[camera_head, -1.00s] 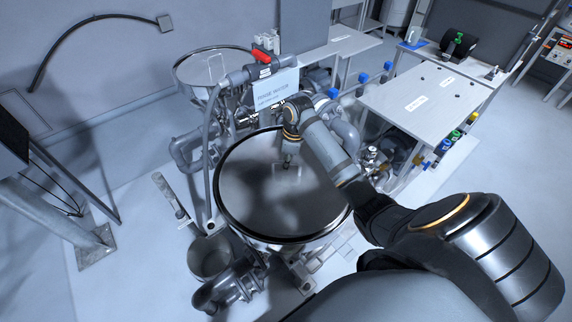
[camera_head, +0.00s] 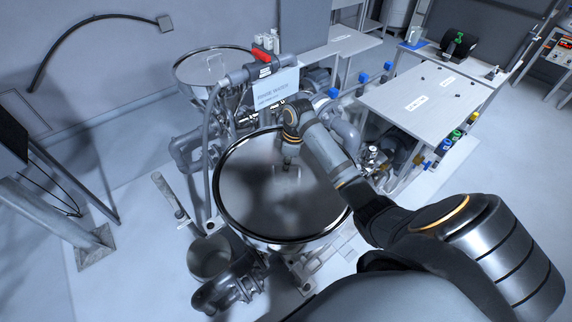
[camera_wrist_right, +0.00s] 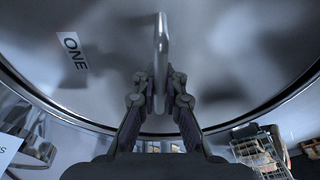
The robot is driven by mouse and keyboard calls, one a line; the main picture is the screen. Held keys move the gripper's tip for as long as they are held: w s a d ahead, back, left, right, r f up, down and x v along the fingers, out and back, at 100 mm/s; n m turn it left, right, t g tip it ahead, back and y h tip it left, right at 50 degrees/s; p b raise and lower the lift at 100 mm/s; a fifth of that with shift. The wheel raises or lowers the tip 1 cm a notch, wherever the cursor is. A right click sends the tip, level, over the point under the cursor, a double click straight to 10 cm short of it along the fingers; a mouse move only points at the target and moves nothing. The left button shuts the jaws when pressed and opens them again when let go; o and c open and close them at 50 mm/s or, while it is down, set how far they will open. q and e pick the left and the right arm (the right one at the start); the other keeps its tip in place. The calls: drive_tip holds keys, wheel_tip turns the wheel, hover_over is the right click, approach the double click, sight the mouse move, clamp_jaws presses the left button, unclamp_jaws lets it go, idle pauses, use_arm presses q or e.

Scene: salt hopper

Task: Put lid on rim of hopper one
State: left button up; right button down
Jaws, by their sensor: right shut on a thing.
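The lid (camera_head: 255,195) is a round, shiny metal disc with a dark edge. It lies over the mouth of the near hopper (camera_head: 272,243) in the head view; whether it touches the rim all round I cannot tell. In the right wrist view the lid (camera_wrist_right: 215,50) fills the upper part and bears a label reading ONE (camera_wrist_right: 72,52). My right gripper (camera_head: 287,165) is above the lid, pointing down. In the wrist view its fingers (camera_wrist_right: 160,92) are shut on the upright lid handle (camera_wrist_right: 161,45). My left gripper is not in view.
A second hopper (camera_head: 215,66) with a round cover stands behind at the left. A pipe with a red-handled valve (camera_head: 262,55) and a white sign (camera_head: 276,88) stand close behind the lid. Pale tables (camera_head: 425,95) stand at right.

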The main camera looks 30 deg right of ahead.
drive_tip(key=c, duration=1.4)
unclamp_jaws()
drive_tip(key=shift+o, duration=0.2)
drive_tip(key=r, duration=0.5)
drive_tip(key=d+r, duration=0.1)
drive_tip(key=r, duration=0.1)
drive_tip(key=shift+s+r, duration=0.25)
drive_tip(key=shift+s, duration=0.1)
drive_tip(key=shift+a, duration=0.1)
drive_tip(key=shift+f, duration=0.1)
